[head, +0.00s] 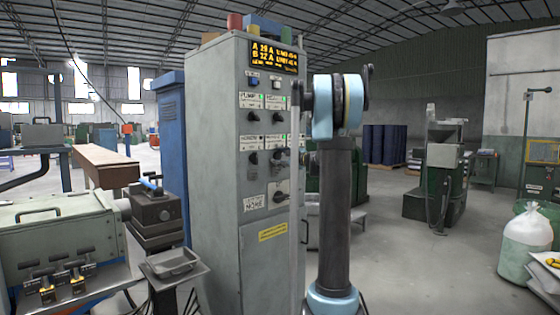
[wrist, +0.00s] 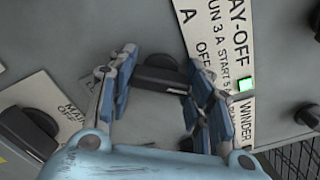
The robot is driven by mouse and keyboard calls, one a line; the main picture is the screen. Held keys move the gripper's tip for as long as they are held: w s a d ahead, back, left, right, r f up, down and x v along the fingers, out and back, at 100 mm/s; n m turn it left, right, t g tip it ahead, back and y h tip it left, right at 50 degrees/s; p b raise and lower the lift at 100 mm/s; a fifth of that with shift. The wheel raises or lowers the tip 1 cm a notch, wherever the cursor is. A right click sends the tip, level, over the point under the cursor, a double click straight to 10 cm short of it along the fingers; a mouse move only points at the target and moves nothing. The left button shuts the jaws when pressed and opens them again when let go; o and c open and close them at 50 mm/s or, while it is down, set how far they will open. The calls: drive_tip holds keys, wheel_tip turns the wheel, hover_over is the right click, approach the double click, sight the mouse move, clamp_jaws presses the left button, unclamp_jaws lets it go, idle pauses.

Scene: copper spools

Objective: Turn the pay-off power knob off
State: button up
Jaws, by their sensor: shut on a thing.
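The pay-off power knob (wrist: 166,70) is a black knob in the wrist view, beside a white label strip (wrist: 215,45) reading PAY-OFF. My gripper (wrist: 164,76) is shut on this knob, one blue-grey finger at its left end and the other at its right end. The knob's bar lies roughly across the picture, and the fingers hide its ends. A small green light (wrist: 246,83) glows on the strip. In the head view, my arm stands before the grey control cabinet (head: 222,180); the gripper's hold on the knob cannot be made out there.
In the wrist view, a black knob (wrist: 28,132) by a MAIN label sits at lower left, and another (wrist: 308,115) at right. In the head view, a lit display (head: 274,56) tops the cabinet. A machine (head: 60,245) stands left; open floor lies right.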

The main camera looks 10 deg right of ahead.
drive_tip(key=n, duration=0.6)
drive_tip(key=shift+n, duration=0.3)
drive_tip(key=shift+f, duration=0.1)
drive_tip(key=shift+a, duration=0.1)
idle(0.3)
drive_tip(key=o, duration=1.1)
drive_tip(key=shift+c, duration=0.2)
drive_tip(key=shift+s, duration=0.1)
drive_tip(key=shift+s+d, duration=0.3)
drive_tip(key=shift+d, duration=0.1)
drive_tip(key=v, duration=1.1)
